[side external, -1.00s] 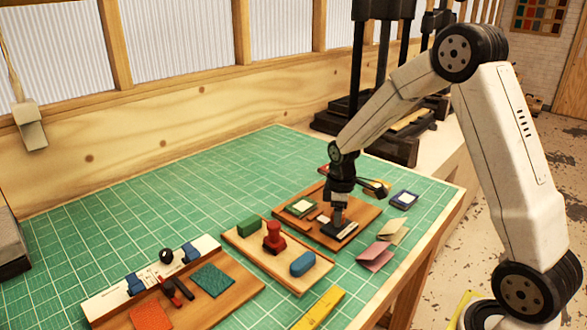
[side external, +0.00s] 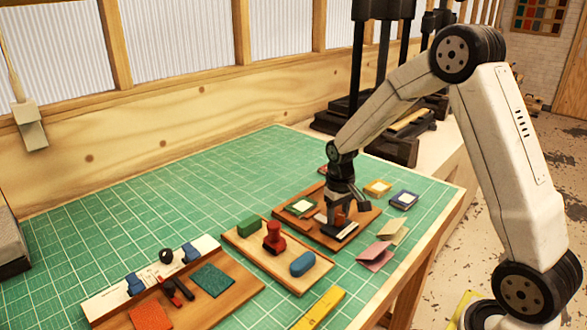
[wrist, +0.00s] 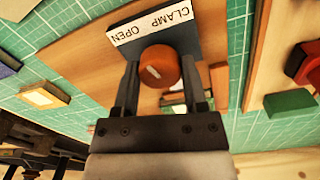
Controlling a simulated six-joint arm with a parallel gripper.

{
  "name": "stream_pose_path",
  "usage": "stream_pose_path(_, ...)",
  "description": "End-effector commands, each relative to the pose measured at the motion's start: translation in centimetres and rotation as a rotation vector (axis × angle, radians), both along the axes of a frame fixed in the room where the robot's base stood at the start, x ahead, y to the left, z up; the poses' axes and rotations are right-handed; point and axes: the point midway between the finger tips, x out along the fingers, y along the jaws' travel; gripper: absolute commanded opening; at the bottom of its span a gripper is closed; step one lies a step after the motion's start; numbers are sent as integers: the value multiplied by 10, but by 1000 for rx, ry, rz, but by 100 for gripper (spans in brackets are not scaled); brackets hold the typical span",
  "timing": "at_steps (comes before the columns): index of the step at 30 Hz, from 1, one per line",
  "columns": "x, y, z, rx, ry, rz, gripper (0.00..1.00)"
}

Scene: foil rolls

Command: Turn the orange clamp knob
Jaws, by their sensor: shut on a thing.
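The orange clamp knob (wrist: 160,66) is round, with a pale line mark on its face, in the wrist view. It sits on a dark clamp block (wrist: 184,38) that carries a white label (wrist: 150,20) reading "CLAMP OPEN", upside down in this view. My gripper (wrist: 160,84) has a finger on each side of the knob and is shut on it. In the side external view my gripper (side external: 341,213) points down at the wooden board (side external: 362,222), and its fingers mostly hide the knob.
A second board (side external: 284,278) with a red stamp (side external: 274,238), green block (side external: 248,226) and blue block (side external: 302,264) lies to the left. Small framed squares, yellow (side external: 378,187) and blue (side external: 404,199), and folded cards (side external: 375,255) lie near the mat's right edge.

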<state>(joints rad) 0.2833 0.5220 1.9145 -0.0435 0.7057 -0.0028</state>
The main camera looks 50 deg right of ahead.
Motion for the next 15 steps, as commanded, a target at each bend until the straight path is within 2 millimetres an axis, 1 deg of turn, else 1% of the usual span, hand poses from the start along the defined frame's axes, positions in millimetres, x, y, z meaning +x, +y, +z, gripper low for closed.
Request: stream_pose_path(15, 2, 0, 1, -1, -4, -491, 0)
